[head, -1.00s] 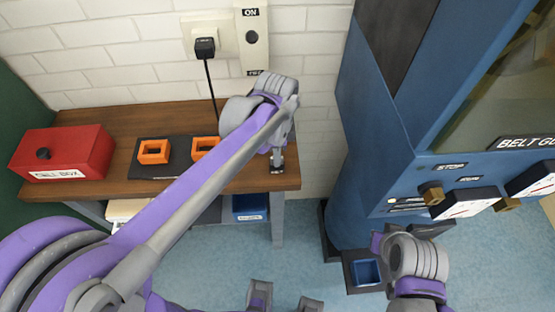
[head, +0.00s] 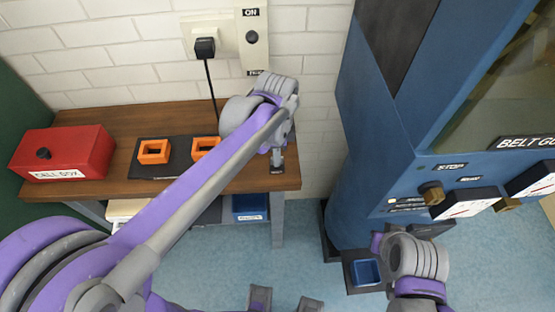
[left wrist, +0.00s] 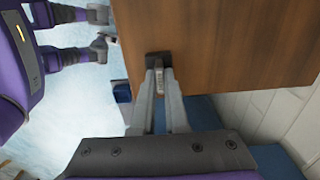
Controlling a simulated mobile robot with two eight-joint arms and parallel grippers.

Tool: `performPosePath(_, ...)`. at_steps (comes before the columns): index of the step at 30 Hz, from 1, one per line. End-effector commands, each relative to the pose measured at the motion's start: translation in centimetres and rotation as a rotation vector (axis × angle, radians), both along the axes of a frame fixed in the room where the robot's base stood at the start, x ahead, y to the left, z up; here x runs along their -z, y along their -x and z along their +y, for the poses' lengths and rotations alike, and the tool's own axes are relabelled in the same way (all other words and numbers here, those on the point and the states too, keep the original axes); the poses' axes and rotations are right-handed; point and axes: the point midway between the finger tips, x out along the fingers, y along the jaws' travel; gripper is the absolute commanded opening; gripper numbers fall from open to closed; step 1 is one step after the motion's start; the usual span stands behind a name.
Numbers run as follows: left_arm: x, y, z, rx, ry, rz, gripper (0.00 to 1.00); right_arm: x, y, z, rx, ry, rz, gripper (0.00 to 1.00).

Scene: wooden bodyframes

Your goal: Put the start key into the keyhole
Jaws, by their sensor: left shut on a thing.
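My left gripper (head: 278,158) is at the front right edge of the wooden bench, pointing down. In the left wrist view my left gripper (left wrist: 159,84) is shut on a small grey piece (left wrist: 159,82), which I take to be the start key. A black piece (left wrist: 157,58) lies at its far end, against the bench top. The key's shaft and tip are hidden. The blue machine (head: 385,160) stands at the right with STOP and other labels and brass-coloured blocks (head: 432,193). I cannot make out which part is the keyhole. My right gripper's fingers cannot be made out.
The wooden bench (head: 120,115) holds a red box (head: 75,150) and two orange square frames (head: 153,151) on a black mat. A black plug (head: 205,47) with a cord is on the wall. A blue tray (head: 366,272) is low by the machine. Floor between bench and machine is clear.

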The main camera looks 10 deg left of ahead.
Motion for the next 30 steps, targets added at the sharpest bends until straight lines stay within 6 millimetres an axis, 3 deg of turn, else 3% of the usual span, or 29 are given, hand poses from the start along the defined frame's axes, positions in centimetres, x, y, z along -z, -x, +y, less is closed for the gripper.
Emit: performPosePath(30,-1.1,0.0,0.0,0.0,0.0,0.0,0.0,-0.9,-0.3,0.0,0.0,0.0,-0.005,0.0)
